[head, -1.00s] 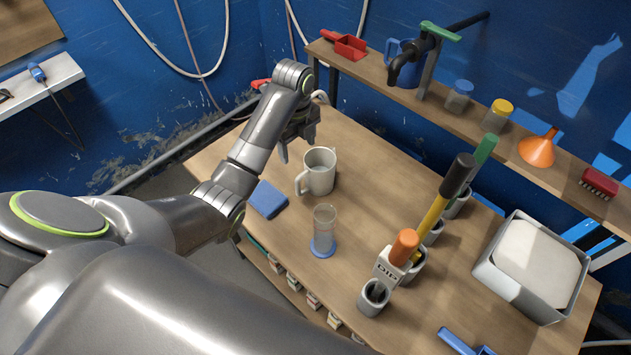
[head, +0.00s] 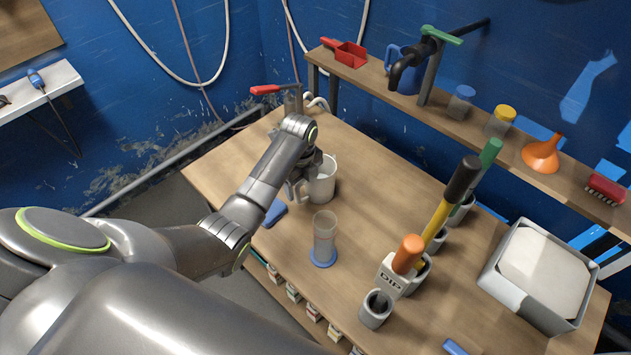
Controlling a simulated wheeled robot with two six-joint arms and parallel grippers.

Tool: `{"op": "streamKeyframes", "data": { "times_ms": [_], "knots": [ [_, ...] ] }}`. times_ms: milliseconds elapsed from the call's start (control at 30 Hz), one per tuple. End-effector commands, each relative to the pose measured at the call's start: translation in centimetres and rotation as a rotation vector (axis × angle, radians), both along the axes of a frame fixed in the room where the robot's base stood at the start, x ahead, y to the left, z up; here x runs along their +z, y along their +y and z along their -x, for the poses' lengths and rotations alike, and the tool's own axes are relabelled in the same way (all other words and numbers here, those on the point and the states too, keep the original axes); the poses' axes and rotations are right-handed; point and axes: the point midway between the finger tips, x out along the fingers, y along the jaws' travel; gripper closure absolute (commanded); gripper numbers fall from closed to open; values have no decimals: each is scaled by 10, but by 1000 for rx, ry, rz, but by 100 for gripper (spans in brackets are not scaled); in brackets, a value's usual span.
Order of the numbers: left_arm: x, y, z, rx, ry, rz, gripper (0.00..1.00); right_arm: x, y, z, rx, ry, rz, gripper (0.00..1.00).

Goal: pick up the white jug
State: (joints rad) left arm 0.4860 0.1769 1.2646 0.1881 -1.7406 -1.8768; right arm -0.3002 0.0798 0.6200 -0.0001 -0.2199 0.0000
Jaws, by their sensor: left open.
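The white jug (head: 322,184) stands upright on the wooden table, its handle toward the left of the picture. My left gripper (head: 299,187) is open at the jug's left side, close to the handle. My wrist hides part of the jug's rim and left side, so I cannot tell whether the fingers touch the handle or straddle it. My right gripper is not in view.
A clear cylinder on a blue base (head: 323,240) stands in front of the jug. A blue pad (head: 275,212) lies partly behind my arm. Holders with coloured-handled tools (head: 392,275) and a grey tray (head: 505,289) are to the right. A shelf (head: 470,131) runs along the back.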

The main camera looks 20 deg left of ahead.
Motion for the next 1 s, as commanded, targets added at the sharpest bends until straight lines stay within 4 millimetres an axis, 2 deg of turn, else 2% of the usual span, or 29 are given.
{"op": "streamKeyframes", "data": {
  "times_ms": [200, 433, 867, 1000],
  "knots": [
    [-18, 0, 0, -1, 0, 0, 31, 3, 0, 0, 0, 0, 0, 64],
    [-20, 1, 0, -1, -1, 0, 31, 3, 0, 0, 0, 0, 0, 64],
    [-19, 1, 0, -1, 0, 0, 86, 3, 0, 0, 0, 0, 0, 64],
    [-19, 1, -1, -1, -2, 0, 89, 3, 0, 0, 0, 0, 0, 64]
  ]
}}
